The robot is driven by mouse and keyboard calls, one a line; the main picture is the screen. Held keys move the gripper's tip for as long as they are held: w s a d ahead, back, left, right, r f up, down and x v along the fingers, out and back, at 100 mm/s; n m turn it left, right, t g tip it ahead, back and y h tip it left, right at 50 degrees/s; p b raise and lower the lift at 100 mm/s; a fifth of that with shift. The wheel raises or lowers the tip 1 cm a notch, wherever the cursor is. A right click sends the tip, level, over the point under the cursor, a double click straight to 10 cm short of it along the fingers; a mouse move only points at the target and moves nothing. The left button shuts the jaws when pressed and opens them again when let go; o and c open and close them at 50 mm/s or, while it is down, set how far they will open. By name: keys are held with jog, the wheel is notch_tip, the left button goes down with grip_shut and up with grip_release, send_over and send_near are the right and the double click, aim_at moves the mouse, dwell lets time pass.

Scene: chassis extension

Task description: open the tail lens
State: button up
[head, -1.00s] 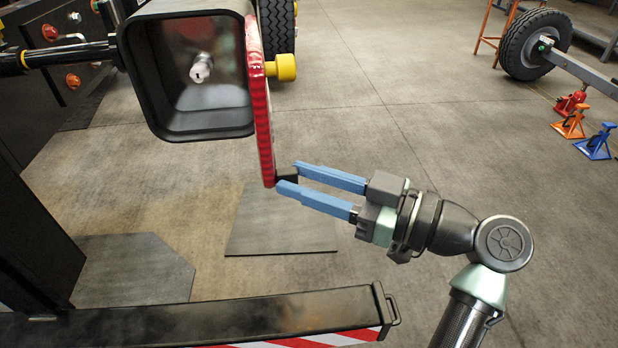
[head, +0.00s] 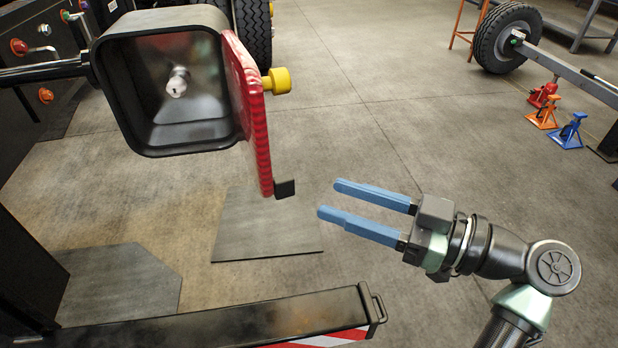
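The red tail lens (head: 247,110) stands swung out at the right side of the black lamp housing (head: 112,85), joined near its upper edge. The housing's front is uncovered, and a clear bulb (head: 177,82) shows inside. A yellow knob (head: 278,81) sticks out from the lens's right face. A small black tab (head: 285,189) is at the lens's lower end. My gripper (head: 328,199) is open and empty. Its blue fingers point left toward the tab, with a clear gap between them and the lens.
A black bar with a red-and-white striped edge (head: 330,338) and a small end handle runs along the bottom. A flat grey plate (head: 265,235) lies on the floor below the lens. A wheel (head: 500,38) and red, orange and blue stands are at upper right. Floor around my gripper is clear.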

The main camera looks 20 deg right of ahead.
jog(key=v, duration=0.4)
jog(key=shift+s+d+p, duration=0.2)
jog(key=shift+s+p, duration=0.15)
